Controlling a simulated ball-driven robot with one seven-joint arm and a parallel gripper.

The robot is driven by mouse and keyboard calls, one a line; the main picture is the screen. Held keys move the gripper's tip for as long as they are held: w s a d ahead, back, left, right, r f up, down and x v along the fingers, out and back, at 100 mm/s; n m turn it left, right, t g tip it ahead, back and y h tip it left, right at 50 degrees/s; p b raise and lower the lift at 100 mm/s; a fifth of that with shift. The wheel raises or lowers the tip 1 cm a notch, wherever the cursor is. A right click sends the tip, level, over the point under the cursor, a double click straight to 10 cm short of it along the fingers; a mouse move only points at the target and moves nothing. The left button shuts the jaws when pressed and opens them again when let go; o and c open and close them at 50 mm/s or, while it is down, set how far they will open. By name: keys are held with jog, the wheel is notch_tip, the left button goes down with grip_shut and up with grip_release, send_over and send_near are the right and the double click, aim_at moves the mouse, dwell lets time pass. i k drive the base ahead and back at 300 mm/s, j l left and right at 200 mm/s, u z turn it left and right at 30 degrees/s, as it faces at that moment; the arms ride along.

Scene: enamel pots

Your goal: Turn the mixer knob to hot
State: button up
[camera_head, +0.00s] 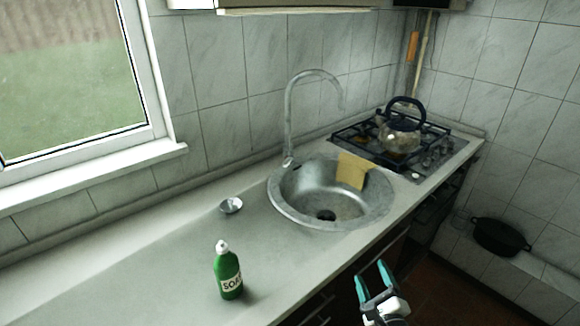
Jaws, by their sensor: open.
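A grey metal mixer faucet (291,115) with a tall curved spout stands at the back left rim of the round sink (290,205). Its base is near the sink's left edge, and the knob is too small to tell apart from the base or its setting. My gripper (370,275) is at the bottom right, in front of the counter's front edge. Its two teal-lined fingers are apart with nothing between them. It is well away from the faucet, to the lower right of the sink.
A green soap bottle (228,272) stands on the counter (130,265), with a small metal bowl (231,205) behind it. A kettle (400,135) sits on the gas stove (440,153). A dark pot (499,237) is at the right.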

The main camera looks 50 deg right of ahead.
aim_at(289, 161)
jog(key=i+l, duration=0.5)
jog(key=i, duration=0.15)
jog(key=i+l, duration=0.55)
jog(key=i, duration=0.1)
